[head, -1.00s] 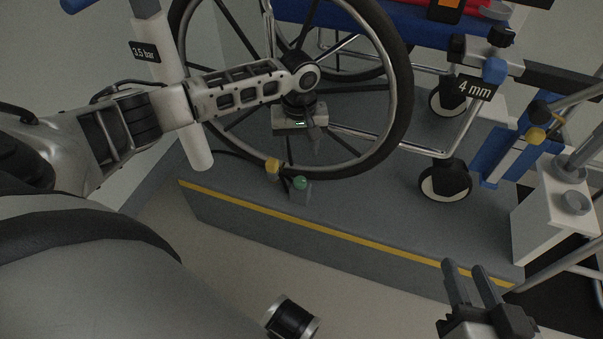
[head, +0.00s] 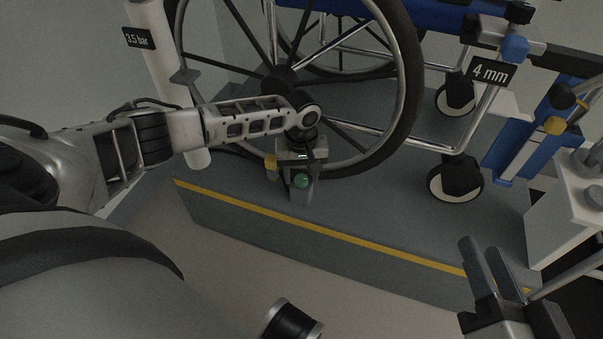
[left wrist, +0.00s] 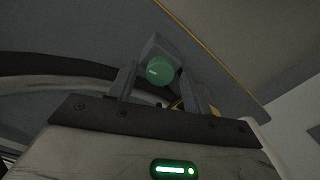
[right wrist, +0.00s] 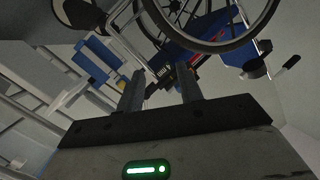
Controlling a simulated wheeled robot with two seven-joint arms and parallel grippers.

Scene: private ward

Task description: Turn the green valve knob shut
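The green valve knob (head: 302,181) is a small round ball on a grey block (head: 301,194) near the platform's front edge, beside the wheelchair's large wheel. In the left wrist view the green knob (left wrist: 160,71) shows between the ends of the two fingers, with its grey block (left wrist: 155,47) behind. My left gripper (head: 303,172) is open and sits right at the knob, partly covering it in the head view. I cannot tell whether the fingers touch it. My right gripper (head: 484,250) is open and empty, low at the right, far from the knob.
The wheelchair wheel (head: 408,85) stands close behind the left gripper. A yellow fitting (head: 271,167) is just left of the knob. A white post (head: 157,55) labelled 3.5 bar is at left. The grey platform (head: 390,205) has a yellow edge stripe.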

